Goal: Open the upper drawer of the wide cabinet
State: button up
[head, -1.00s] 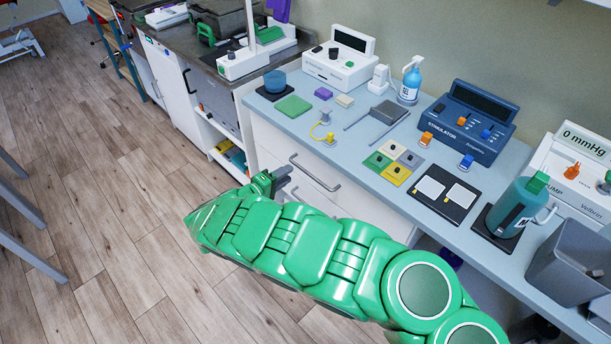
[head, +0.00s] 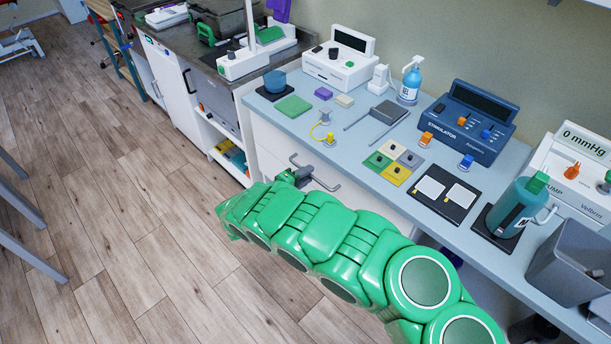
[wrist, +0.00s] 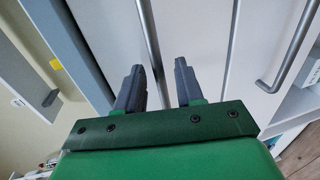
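The wide cabinet (head: 268,141) stands under the blue-grey counter, its white upper drawer (head: 345,205) looking shut. The upper drawer's grey bar handle (head: 327,184) is partly hidden by my gripper (head: 296,176) in the head view. In the wrist view my gripper (wrist: 158,75) is open, with its two dark fingers apart. The handle bar (wrist: 149,35) runs between the fingers in that picture. I cannot tell whether either finger touches it. A second handle (wrist: 298,50) shows to the right in the wrist view. My green arm hides the lower cabinet front in the head view.
The counter (head: 345,160) above holds a stimulator (head: 465,125), a blue pump bottle (head: 411,82), a teal jug (head: 512,208) and a grey bin (head: 570,262). An open shelf unit (head: 228,160) stands to the left. The wooden floor (head: 110,220) in front is clear.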

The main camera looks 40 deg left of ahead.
jog(key=shift+w, duration=0.1)
grip_shut()
dwell(0.4)
jog(key=f+v, duration=0.3)
jog(key=v, duration=1.1)
jog(key=s+f+v, duration=0.1)
jog(key=f+v, duration=0.2)
jog(key=v, duration=1.1)
jog(key=shift+s, duration=0.35)
grip_release()
